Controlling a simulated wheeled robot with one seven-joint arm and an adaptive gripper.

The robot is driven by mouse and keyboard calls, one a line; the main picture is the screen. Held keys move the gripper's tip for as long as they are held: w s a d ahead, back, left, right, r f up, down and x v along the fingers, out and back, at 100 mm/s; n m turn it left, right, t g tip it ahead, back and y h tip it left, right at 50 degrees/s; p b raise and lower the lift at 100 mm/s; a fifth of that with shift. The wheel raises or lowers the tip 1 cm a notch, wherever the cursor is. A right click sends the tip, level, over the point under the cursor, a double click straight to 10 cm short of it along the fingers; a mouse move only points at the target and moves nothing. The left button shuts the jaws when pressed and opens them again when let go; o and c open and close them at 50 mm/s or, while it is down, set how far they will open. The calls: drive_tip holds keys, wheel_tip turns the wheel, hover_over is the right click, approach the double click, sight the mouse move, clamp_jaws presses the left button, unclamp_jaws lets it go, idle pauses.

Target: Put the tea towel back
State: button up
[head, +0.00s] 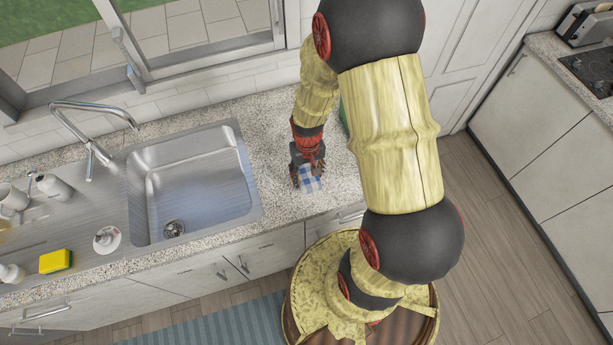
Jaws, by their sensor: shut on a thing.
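The tea towel (311,182) is blue and white checked. It shows below my gripper (308,179), at the front part of the granite counter, right of the sink. My gripper is shut on the towel and points down at it. The fingers and my arm hide part of the towel. I cannot tell whether the towel rests on the counter or hangs just above it.
The steel sink (190,185) with a tap (93,135) is left of my gripper. A green thing (343,117) is partly hidden behind my arm. The counter (270,130) between is clear.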

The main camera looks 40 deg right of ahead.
sight(307, 168)
drive_tip(key=shift+w+d+f, duration=0.3)
drive_tip(key=shift+w+f, duration=0.25)
drive_tip(key=shift+f, duration=0.2)
drive_tip(key=shift+w+d+f, duration=0.3)
drive_tip(key=shift+w+f, duration=0.2)
drive_tip(key=shift+f, duration=0.25)
wheel_tip(307, 168, down, 3)
drive_tip(key=shift+r, duration=0.1)
drive_tip(key=o, duration=1)
